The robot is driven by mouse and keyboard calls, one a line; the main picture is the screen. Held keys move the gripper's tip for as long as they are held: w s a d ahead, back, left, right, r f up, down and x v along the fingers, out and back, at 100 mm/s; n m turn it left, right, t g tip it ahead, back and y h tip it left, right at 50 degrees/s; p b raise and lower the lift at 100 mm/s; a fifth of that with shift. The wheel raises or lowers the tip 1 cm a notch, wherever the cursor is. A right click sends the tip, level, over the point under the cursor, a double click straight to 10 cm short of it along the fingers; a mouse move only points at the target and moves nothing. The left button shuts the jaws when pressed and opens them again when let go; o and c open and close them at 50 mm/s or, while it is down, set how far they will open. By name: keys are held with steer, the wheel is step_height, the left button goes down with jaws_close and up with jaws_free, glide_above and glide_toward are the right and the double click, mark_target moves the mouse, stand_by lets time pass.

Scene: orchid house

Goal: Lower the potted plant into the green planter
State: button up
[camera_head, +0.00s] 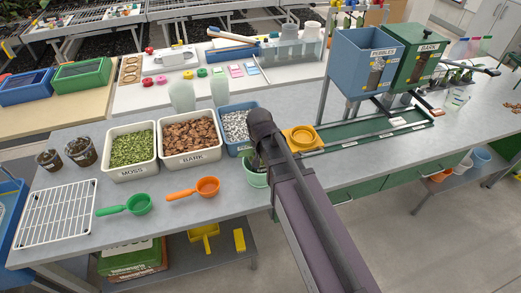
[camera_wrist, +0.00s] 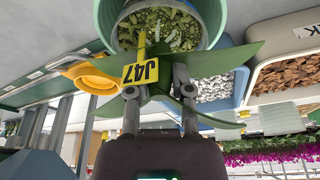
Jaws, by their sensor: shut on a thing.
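The green planter (camera_head: 255,179) stands near the bench's front edge, partly hidden by my arm in the head view. In the wrist view its round rim (camera_wrist: 222,15) is at the top, with mossy bits inside. The exact grip spot is hidden by leaves. I cannot tell how deep the pot sits in the planter.
A bin of white pebbles (camera_head: 236,125), a bark bin (camera_head: 191,139) and a moss bin (camera_head: 131,151) stand left of the planter. A yellow ring-shaped holder (camera_head: 302,138) is at right. Green (camera_head: 137,203) and orange (camera_head: 207,187) scoops lie in front.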

steer(key=shift+f+b, duration=0.85)
steer(key=shift+f, duration=0.05)
stand_by(0.4)
steer(key=o, duration=0.9)
steer(key=shift+c, duration=1.4)
steer(key=shift+r, duration=0.1)
steer(key=shift+r+p, duration=4)
steer(key=shift+p, duration=0.1)
steer(key=shift+d+f, duration=0.1)
